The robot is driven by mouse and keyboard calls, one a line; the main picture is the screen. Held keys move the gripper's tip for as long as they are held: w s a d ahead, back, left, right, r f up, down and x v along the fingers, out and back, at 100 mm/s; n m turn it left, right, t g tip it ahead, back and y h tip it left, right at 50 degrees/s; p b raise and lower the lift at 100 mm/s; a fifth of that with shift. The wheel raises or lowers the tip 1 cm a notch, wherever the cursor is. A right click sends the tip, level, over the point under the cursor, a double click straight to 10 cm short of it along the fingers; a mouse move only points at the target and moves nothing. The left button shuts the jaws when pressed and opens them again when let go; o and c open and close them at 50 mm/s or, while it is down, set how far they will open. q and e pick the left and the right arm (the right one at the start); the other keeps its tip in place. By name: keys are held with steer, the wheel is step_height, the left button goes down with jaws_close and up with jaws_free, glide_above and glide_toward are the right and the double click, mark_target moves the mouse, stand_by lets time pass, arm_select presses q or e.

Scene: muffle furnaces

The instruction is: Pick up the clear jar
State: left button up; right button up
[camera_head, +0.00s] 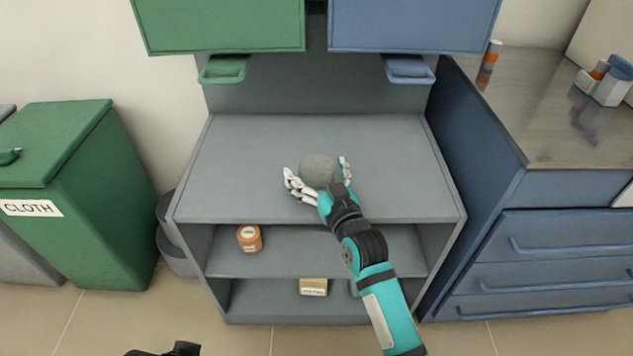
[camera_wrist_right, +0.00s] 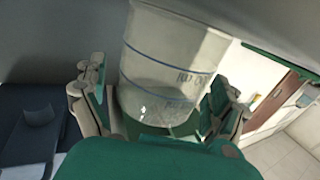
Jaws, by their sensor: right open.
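The clear jar (camera_head: 319,168) stands on the grey top surface of the shelf unit, seen from above as a greyish round shape. In the right wrist view the jar (camera_wrist_right: 172,65) is see-through, with blue bands and printed markings. My right gripper (camera_head: 318,178) is open, with its pale fingers on both sides of the jar. In the wrist view the right gripper (camera_wrist_right: 158,88) shows its green-padded fingers spread around the jar's lower part. Whether the fingers touch it, I cannot tell.
Green (camera_head: 218,25) and blue (camera_head: 410,25) boxes overhang the back of the shelf unit (camera_head: 240,150). An orange-brown jar (camera_head: 249,238) and a small box (camera_head: 313,287) sit on lower shelves. A green CLOTH bin (camera_head: 80,150) stands left; a blue cabinet (camera_head: 560,220) stands right.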

steer(key=shift+c, duration=0.3)
steer(key=c, duration=1.2)
steer(key=shift+o, duration=0.2)
steer(key=shift+r, duration=0.15)
